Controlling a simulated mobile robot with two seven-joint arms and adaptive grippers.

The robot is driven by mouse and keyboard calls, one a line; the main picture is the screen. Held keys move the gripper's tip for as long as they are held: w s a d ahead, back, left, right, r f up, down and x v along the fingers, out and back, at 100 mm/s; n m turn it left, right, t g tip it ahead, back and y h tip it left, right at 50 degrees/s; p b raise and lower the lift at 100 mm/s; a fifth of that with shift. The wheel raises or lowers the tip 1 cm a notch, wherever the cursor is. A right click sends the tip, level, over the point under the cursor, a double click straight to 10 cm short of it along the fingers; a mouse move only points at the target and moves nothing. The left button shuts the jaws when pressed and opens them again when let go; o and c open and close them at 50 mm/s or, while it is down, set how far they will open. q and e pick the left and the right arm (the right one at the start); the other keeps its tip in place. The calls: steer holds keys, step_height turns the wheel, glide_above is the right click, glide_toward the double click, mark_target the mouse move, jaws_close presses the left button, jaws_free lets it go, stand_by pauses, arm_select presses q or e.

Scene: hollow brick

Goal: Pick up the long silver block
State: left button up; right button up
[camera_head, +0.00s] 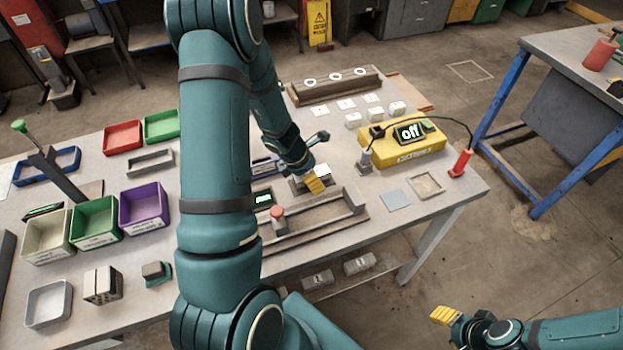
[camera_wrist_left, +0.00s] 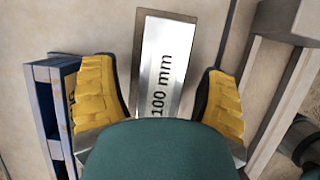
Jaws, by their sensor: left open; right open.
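The long silver block (camera_wrist_left: 168,60), marked "100 mm", lies between the two yellow fingers of my left gripper (camera_wrist_left: 157,70) in the left wrist view. Clear gaps show on both sides, so the fingers are open and not touching it there. Its near end is hidden by my gripper's body. In the head view my left gripper (camera_head: 314,184) is low over the table's middle, and my left arm hides much of the table. My right gripper (camera_head: 445,316) is open and empty, off the table at lower right.
A grey rail fixture (camera_head: 320,222) stands close to my left gripper on the table. A yellow box reading "off" (camera_head: 405,150) is to its right. Purple (camera_head: 145,205) and green (camera_head: 95,222) bins stand left of my arm. A blue rack (camera_wrist_left: 55,110) is beside the left finger.

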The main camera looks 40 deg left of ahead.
arm_select(q)
steer(key=shift+f, duration=0.15)
stand_by(0.5)
jaws_close()
